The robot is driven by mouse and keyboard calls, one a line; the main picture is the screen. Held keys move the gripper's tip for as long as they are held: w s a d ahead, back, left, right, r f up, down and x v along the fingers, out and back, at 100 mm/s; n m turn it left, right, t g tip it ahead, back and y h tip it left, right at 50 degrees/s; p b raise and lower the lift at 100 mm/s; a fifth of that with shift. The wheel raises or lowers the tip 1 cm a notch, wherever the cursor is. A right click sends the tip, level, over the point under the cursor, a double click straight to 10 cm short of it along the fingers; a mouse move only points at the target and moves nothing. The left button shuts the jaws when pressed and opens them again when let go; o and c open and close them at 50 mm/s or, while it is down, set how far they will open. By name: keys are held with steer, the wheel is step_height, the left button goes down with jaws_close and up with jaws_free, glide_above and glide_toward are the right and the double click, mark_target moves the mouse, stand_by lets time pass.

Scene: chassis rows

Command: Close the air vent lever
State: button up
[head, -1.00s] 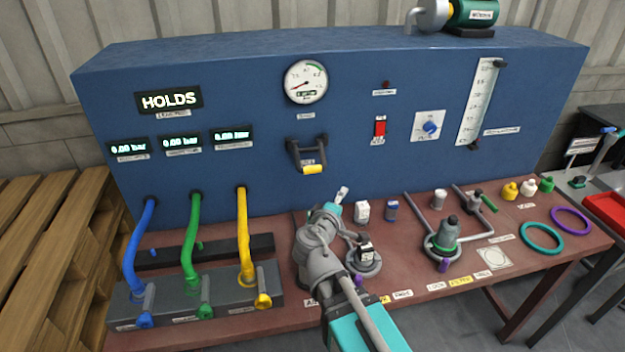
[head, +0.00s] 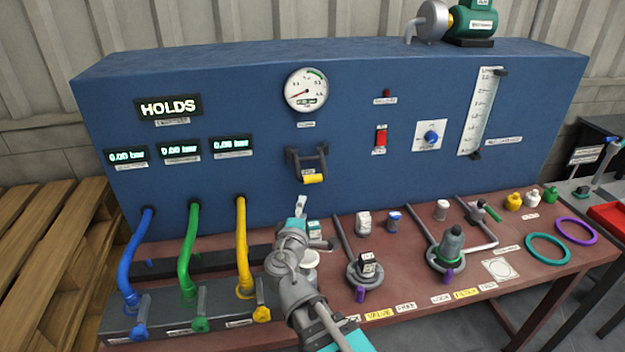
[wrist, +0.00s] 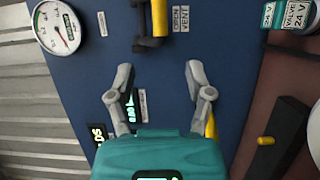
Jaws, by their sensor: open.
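The air vent lever (head: 314,179) is a yellow grip on a dark bracket on the front of the blue panel, below the round gauge. The grip sits at the lower end of the bracket. In the wrist view the lever (wrist: 160,17) is at the top edge, partly cut off, beside small labels that seem to read OPEN and VENT. My gripper (head: 301,207) is open and empty, just below the lever in the head view. In the wrist view my two fingers (wrist: 159,76) are spread, pointing toward the lever and apart from it.
Blue, green and yellow hoses (head: 242,235) run down left of my arm. A valve fixture (head: 366,268) and a filter fixture (head: 452,245) stand on the red-brown bench to the right. The gauge (head: 306,90) is above the lever. The panel face around the lever is mostly clear.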

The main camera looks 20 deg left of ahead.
mark_target(311, 181)
steer(key=w, duration=0.4)
steer(key=w+a, duration=0.1)
steer(key=w, duration=0.4)
steer(key=w+a, duration=0.1)
steer(key=w, duration=0.3)
steer(key=shift+w+r, duration=0.1)
steer(key=shift+w, duration=0.05)
steer(key=shift+c, duration=0.3)
jaws_close()
